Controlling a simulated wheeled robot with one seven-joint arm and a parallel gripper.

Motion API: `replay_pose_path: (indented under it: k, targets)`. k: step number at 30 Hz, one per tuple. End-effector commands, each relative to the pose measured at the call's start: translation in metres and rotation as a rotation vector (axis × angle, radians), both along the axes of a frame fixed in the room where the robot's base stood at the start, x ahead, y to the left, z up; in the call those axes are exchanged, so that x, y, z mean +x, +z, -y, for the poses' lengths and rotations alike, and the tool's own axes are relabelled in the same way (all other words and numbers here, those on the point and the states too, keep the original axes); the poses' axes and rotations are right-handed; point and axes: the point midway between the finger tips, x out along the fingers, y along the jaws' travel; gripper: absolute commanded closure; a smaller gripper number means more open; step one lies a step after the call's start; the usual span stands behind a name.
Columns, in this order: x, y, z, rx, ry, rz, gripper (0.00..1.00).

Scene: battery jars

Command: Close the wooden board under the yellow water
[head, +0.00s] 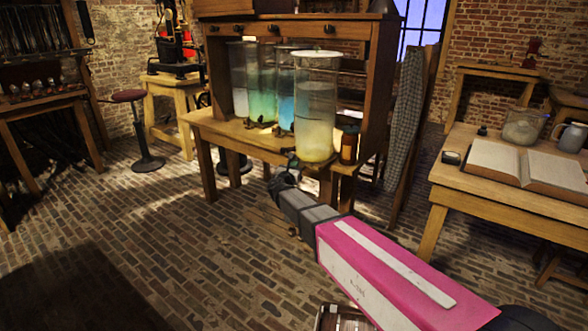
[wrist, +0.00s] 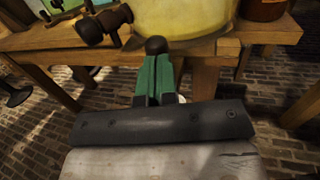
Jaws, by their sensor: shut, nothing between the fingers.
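The jar of yellow water (head: 316,125) stands at the front right end of the row of glass jars on the wooden table. Its base also shows in the wrist view (wrist: 180,18). The wooden board (wrist: 226,50) lies under this jar and projects forward at the table's front edge; my fingers hide part of it. My gripper (head: 281,181) is at the table front, just below and left of the jar base. In the wrist view its green fingers (wrist: 155,50) are together and empty, their dark tips close to the board's front. I cannot tell whether they touch it.
A brown bottle (head: 349,145) stands right of the yellow jar. A dark spigot (wrist: 106,22) projects left of my fingers. Blue (head: 279,100) and green (head: 262,85) jars stand behind. A desk with an open book (head: 525,165) is at right.

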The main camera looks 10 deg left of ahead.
Motion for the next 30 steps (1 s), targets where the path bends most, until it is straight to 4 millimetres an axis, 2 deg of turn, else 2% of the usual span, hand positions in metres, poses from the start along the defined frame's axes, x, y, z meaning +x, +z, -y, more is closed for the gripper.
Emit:
replay_pose_path:
  k: [5,11,24,30]
  targets:
    - [0.002,0.0,0.001,0.0,0.0,0.0,1.0]
    - [0.022,0.0,0.008,0.0,-0.003,0.0,1.0]
    - [0.112,-0.001,0.045,-0.001,-0.003,0.001,1.0]
    - [0.143,0.0,0.058,0.001,-0.002,0.0,1.0]
